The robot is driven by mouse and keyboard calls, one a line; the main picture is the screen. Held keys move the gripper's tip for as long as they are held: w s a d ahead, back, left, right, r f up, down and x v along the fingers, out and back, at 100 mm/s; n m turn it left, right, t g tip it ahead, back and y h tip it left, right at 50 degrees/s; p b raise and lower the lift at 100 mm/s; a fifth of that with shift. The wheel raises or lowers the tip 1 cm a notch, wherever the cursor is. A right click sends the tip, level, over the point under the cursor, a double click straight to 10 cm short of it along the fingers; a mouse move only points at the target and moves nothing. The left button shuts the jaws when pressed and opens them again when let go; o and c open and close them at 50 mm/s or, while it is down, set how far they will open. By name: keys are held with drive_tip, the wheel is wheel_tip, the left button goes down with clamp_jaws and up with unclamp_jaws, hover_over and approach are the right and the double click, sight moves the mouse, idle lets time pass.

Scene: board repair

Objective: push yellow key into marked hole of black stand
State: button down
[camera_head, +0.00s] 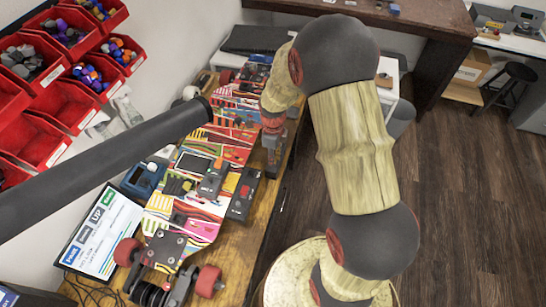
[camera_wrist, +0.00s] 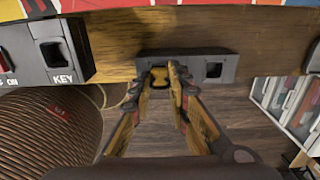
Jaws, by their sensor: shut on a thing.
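A black stand (camera_wrist: 72,22) with a square hole marked KEY is at the upper left of the wrist view. In the head view a black box (camera_head: 240,196) lies on the board's right side, probably the same one. My gripper (camera_wrist: 160,82) is right of it, shut on the yellow key (camera_wrist: 158,74), of which only a small part shows between the fingertips. The fingertips are at a dark block (camera_wrist: 190,57) at the table edge, which has a square hole to their right. I cannot tell whether the key sits in that block. In the head view the key is not distinguishable.
The colourful board (camera_head: 200,205) with red wheels lies along the wooden table (camera_head: 262,205). Red bins (camera_head: 65,100) hang at the left. A label panel (camera_head: 100,232) lies beside the board. A brown ribbed cylinder (camera_wrist: 50,120) shows low in the wrist view. Open floor lies to the right.

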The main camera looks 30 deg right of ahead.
drive_tip(key=shift+f, duration=0.4)
idle(0.3)
drive_tip(key=c, duration=1.6)
unclamp_jaws()
drive_tip(key=shift+o, duration=0.6)
drive_tip(key=shift+o, duration=0.8)
drive_tip(key=shift+r, duration=0.15)
drive_tip(key=shift+r, duration=0.35)
drive_tip(key=shift+r+p, duration=1.05)
